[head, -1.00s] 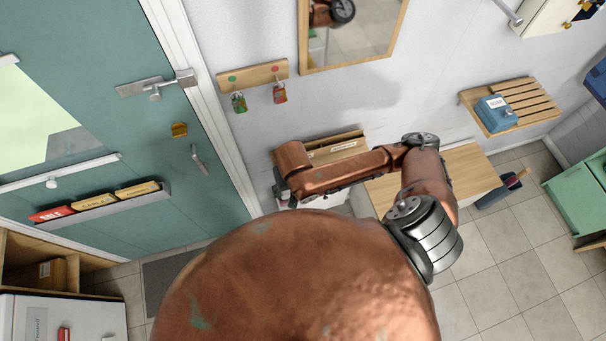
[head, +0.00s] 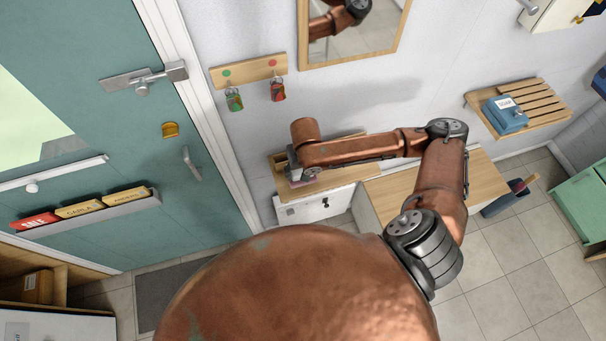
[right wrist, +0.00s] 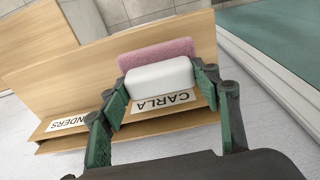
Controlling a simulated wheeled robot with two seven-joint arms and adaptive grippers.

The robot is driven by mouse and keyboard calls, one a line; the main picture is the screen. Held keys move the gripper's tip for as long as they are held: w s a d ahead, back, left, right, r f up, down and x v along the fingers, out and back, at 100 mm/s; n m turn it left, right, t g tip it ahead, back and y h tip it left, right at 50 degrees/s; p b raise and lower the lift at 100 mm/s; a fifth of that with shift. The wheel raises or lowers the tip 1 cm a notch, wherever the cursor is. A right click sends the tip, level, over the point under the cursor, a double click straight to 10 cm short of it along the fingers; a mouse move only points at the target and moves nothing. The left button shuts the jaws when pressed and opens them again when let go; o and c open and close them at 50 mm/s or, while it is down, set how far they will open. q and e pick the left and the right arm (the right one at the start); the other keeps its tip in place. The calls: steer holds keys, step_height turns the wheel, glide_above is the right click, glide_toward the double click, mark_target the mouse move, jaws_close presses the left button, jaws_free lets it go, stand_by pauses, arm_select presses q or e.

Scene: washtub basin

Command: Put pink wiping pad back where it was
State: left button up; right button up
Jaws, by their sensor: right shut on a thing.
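The pink wiping pad (right wrist: 157,52) has a pink fuzzy layer and a white block side. My right gripper (right wrist: 162,85) is shut on the white part, a green-lined finger at each end. In the right wrist view the pad is over a wooden holder (right wrist: 60,75) with labels reading CARLA (right wrist: 162,103) and, partly cut off, NDERS. I cannot tell whether pad and wood touch. In the head view my right gripper (head: 295,175) is over the wooden holder (head: 340,177) by the wall, a sliver of pink (head: 304,183) showing beneath it. My left gripper is not in view.
A white cabinet front (head: 322,207) is below the holder, with a wooden bench (head: 487,187) to its right. The teal door (head: 110,215) with labelled holders is at left. A mirror (head: 352,32) and key rack (head: 250,71) hang above.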

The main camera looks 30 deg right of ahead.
steer(key=f, duration=0.1)
steer(key=p, duration=0.1)
steer(key=f+p, duration=0.1)
steer(key=shift+w+d+f, duration=0.25)
steer(key=shift+d+f, duration=0.05)
steer(key=shift+f, duration=0.5)
steer(key=o, duration=1.5)
steer(key=shift+f+b, duration=0.2)
steer(key=shift+b, duration=0.3)
steer(key=r, duration=0.4)
steer(key=r+b, duration=0.1)
steer(key=r, duration=0.2)
steer(key=shift+d, duration=0.4)
steer(key=shift+r, duration=0.5)
